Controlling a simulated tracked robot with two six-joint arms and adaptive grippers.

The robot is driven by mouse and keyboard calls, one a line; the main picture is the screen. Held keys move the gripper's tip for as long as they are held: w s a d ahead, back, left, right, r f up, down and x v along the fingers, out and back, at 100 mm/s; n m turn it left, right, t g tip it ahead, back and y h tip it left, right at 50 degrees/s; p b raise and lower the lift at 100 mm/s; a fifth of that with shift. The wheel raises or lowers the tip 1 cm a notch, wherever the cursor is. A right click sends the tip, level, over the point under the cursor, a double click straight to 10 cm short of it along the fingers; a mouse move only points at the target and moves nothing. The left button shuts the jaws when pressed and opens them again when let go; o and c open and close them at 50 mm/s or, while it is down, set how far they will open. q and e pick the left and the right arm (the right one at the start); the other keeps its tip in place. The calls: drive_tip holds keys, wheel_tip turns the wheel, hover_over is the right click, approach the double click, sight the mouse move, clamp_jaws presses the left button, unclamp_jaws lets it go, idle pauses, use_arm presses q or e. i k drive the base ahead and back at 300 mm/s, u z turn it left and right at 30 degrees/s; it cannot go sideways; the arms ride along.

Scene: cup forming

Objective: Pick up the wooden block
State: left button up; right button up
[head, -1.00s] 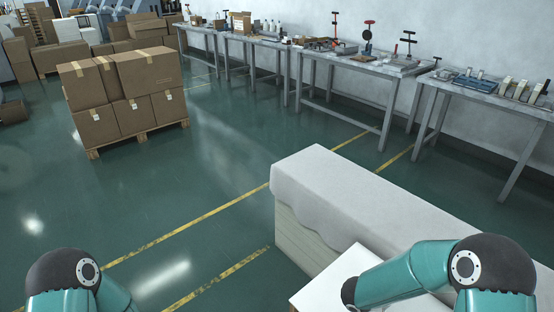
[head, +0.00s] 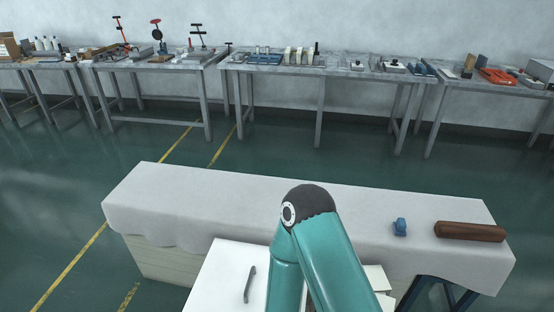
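A dark brown, long, rounded block (head: 470,231), which looks like the wooden block, lies on the right part of the white-covered table (head: 200,195). It lies sideways, near the table's right end, with nothing on it. One of my teal arms rises in the middle of the head view, well left of the block. Neither gripper shows, so I cannot see whether they are open or shut.
A small blue object (head: 400,227) stands on the cloth just left of the block. A white surface with a dark handle (head: 250,285) is in front of the table. Workbenches (head: 320,72) with tools line the back wall. Green floor between is clear.

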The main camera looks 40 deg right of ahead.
sight(461, 230)
drive_tip(key=z, duration=0.85)
drive_tip(key=i, duration=0.15)
drive_tip(key=u, duration=2.9)
drive_tip(key=k, duration=2.9)
drive_tip(key=u, duration=1.2)
drive_tip(key=i, duration=0.15)
drive_tip(key=z, duration=3)
